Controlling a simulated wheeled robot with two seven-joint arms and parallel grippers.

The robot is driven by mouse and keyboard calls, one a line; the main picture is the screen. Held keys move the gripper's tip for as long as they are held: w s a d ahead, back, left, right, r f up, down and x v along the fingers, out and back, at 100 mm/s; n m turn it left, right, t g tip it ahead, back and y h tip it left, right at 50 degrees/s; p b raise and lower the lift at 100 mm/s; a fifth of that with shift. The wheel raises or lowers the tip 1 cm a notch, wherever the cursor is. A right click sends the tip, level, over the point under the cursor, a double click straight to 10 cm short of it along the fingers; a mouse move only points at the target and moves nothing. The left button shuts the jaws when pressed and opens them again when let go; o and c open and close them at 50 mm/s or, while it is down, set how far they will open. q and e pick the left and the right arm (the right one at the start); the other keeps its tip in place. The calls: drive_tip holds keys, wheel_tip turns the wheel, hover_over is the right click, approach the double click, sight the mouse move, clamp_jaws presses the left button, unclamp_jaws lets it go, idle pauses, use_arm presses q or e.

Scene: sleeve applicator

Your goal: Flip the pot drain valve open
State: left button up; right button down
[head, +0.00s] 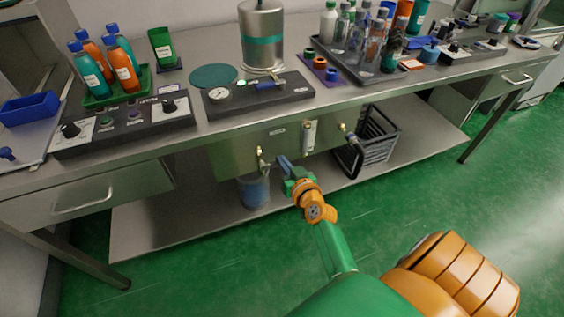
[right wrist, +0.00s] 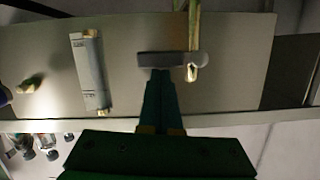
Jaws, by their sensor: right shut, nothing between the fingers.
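A brass drain valve (head: 261,155) sticks out of the steel panel under the bench, above a blue bucket (head: 254,192). In the right wrist view the valve (right wrist: 191,68) has a grey lever (right wrist: 162,60) lying crosswise. My right gripper (head: 284,164) is just right of this valve in the head view. Its fingers are shut and empty. In the right wrist view the fingertips (right wrist: 158,74) are at the lever's edge; I cannot tell whether they touch it. A second valve (head: 344,128) is farther right on the panel. My left gripper is out of view.
A white gauge tube (head: 309,136) sits on the panel between the valves. A black crate (head: 376,150) stands on the lower shelf (head: 160,235) at right. The bench top overhangs the panel and holds a steel cylinder with a teal band (head: 262,20), control boxes and bottles.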

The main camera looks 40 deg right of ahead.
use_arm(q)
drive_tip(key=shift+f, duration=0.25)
use_arm(e)
drive_tip(key=shift+f, duration=0.2)
use_arm(q)
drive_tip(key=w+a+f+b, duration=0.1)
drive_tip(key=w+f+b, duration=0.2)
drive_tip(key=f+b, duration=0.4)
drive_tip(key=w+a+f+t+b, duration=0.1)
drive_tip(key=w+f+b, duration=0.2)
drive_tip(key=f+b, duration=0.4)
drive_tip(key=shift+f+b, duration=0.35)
drive_tip(key=shift+b, duration=0.95)
use_arm(e)
wheel_tip(320, 180, down, 7)
drive_tip(key=a+m+t+y, duration=0.2)
drive_tip(key=m+t+y, duration=0.1)
drive_tip(key=m, duration=1.1)
drive_tip(key=shift+w+m+y, duration=0.25)
drive_tip(key=shift+m+y, duration=0.05)
